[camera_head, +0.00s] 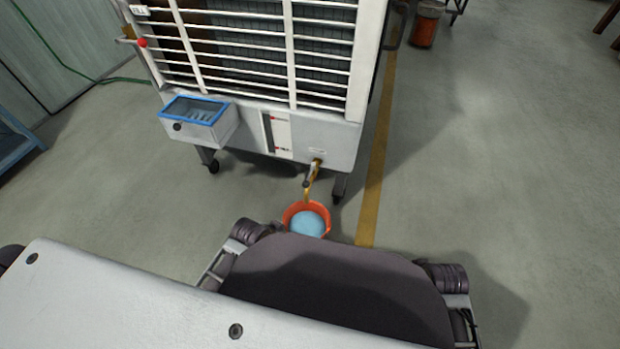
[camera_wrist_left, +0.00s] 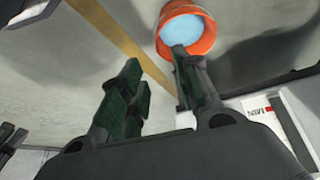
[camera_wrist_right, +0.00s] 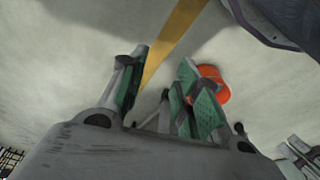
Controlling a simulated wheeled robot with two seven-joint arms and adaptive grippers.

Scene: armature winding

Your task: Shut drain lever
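The drain tap (camera_head: 317,163) is a small brass fitting low on the front right of a white slatted cooler. A greyish lever (camera_head: 309,178) seems to hang at it, too small to tell its exact position. An orange bucket (camera_head: 290,214) with blue water stands on the floor below the tap. The bucket also shows in the left wrist view (camera_wrist_left: 212,36) and partly behind a finger in the right wrist view (camera_wrist_right: 218,92). My left gripper (camera_wrist_left: 157,66) is open and empty. My right gripper (camera_wrist_right: 161,68) is open and empty. Neither gripper shows in the head view.
The cooler (camera_head: 340,140) stands on castors, with a blue-rimmed box (camera_head: 200,134) on its front and a red knob (camera_head: 142,42) at its left. A yellow line (camera_head: 376,160) crosses the floor.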

